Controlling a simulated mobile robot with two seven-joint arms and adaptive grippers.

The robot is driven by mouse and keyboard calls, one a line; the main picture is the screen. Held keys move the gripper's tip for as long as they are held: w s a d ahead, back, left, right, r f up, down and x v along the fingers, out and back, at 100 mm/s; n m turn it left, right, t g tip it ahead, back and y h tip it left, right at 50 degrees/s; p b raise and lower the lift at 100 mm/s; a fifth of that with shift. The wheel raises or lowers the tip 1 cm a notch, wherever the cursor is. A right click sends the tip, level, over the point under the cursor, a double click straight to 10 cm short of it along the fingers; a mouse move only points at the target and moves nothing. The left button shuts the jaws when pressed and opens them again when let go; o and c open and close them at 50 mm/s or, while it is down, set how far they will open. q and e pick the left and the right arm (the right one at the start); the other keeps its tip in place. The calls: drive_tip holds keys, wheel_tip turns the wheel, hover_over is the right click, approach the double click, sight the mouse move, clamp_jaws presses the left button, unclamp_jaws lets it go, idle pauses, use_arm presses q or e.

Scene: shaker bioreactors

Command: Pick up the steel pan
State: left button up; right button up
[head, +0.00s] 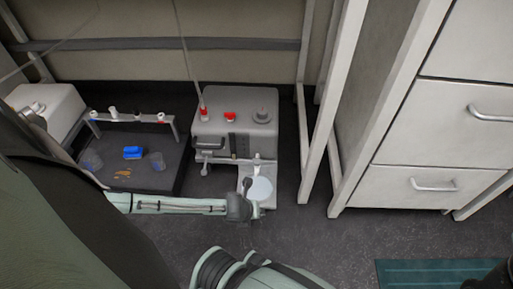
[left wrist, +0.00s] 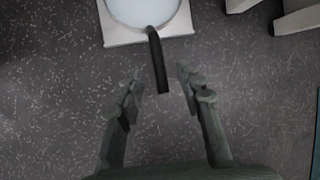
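The steel pan (head: 261,189) is a pale round dish on a white plate at the foot of the boxy white machine. In the left wrist view the pan (left wrist: 143,10) is at the top edge, partly cut off. Its dark curved handle (left wrist: 157,60) points down towards my left gripper (left wrist: 160,78). My left gripper is open and empty, with the handle's end between its two fingers as seen from the wrist, touching neither. The height gap is unclear. In the head view my left gripper (head: 240,208) is beside the pan. My right gripper is not in view.
The white machine (head: 235,127) with red parts on top stands behind the pan. A dark tray (head: 165,185) holding a blue block (head: 133,152) and clear cups is to the left. White drawers (head: 445,125) stand right. The dark floor (head: 310,235) between is clear.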

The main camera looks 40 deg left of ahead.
use_arm(q)
drive_tip(key=b+x, duration=0.1)
drive_tip(key=x, duration=0.2)
drive_tip(key=shift+c, duration=0.6)
clamp_jaws()
